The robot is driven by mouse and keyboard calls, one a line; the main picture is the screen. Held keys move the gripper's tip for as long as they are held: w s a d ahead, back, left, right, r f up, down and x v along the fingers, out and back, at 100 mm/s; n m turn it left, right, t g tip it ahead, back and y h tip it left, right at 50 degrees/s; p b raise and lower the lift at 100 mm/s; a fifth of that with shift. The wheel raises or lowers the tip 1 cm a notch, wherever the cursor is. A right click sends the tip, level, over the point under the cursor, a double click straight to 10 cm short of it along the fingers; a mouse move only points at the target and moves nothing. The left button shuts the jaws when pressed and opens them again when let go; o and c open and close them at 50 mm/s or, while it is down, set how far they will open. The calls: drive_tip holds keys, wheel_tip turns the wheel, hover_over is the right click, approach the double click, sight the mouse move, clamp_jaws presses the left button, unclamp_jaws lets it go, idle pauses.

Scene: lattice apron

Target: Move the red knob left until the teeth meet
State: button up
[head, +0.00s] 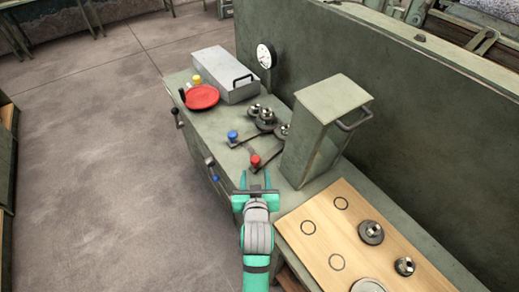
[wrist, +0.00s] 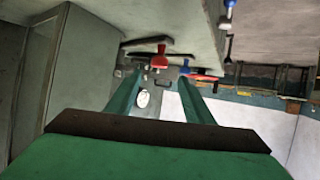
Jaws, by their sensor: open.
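The red knob (head: 255,160) stands on a dark flat arm on the green bench top, near the front edge. Small metal gears (head: 267,117) sit behind it, one of them (head: 283,131) partly hidden by the tall green box; whether their teeth touch is too small to tell. A blue knob (head: 233,136) on a similar arm is to the left. My gripper (head: 256,180) is open and empty, just in front of the red knob and apart from it. In the wrist view the red knob (wrist: 159,60) shows beyond and between the open fingers (wrist: 160,82).
A tall green box (head: 325,125) with a handle stands right of the red knob. A wooden board (head: 320,255) with metal parts lies at the right. A red dish (head: 202,97) and grey case (head: 222,74) are far left. Levers (head: 178,118) project from the bench front.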

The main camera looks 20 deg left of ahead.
sight(255, 160)
drive_tip(key=shift+x, duration=0.75)
drive_tip(key=x, duration=0.9)
drive_tip(key=shift+w+f, duration=0.1)
drive_tip(key=shift+w, duration=0.3)
